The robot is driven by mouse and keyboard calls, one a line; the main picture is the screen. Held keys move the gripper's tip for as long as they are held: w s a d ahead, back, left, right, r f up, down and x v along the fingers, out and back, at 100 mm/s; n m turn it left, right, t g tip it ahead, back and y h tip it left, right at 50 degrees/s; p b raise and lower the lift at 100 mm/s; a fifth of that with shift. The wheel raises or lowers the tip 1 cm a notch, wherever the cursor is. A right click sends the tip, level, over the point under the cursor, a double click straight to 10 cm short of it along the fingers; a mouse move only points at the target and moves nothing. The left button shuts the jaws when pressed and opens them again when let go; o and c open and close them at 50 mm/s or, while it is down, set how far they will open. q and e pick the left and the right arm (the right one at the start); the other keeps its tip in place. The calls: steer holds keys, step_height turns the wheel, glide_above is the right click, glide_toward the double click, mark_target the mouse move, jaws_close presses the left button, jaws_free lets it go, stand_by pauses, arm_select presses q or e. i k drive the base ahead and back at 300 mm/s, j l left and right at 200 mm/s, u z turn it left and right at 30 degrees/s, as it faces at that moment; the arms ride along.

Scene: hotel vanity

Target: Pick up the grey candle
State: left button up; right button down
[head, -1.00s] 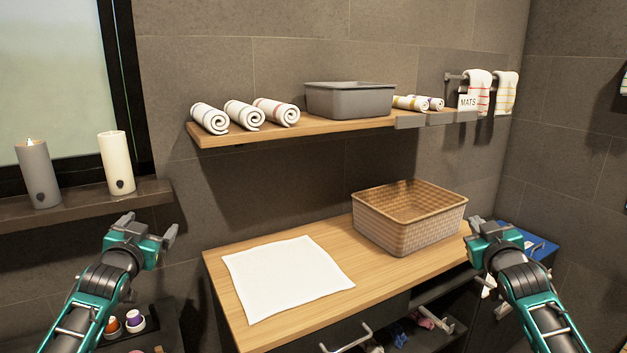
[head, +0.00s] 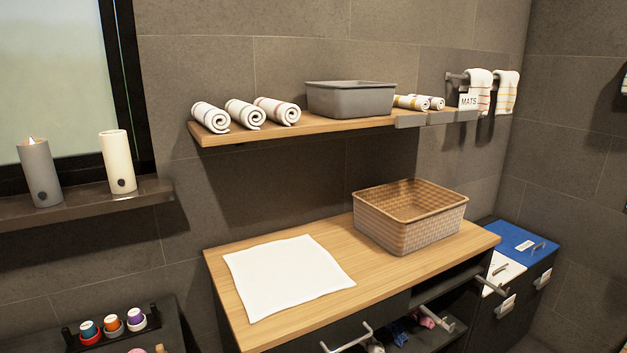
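The grey candle (head: 39,174) stands upright on the narrow window ledge (head: 88,203) at the far left of the head view. It has a lit-looking tip and a dark round mark low on its front. A cream candle (head: 117,162) stands upright to its right on the same ledge, with a clear gap between them. Neither of my grippers shows in the head view now, and nothing is touching the grey candle.
A wooden counter (head: 410,275) holds a white cloth (head: 288,277) and a wicker basket (head: 410,218). Above it, a shelf (head: 215,139) carries rolled towels and a grey bin (head: 350,100). A dark rack (head: 68,338) with small coloured items sits below the ledge.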

mark_target(38, 166)
steer(key=u, duration=1.35)
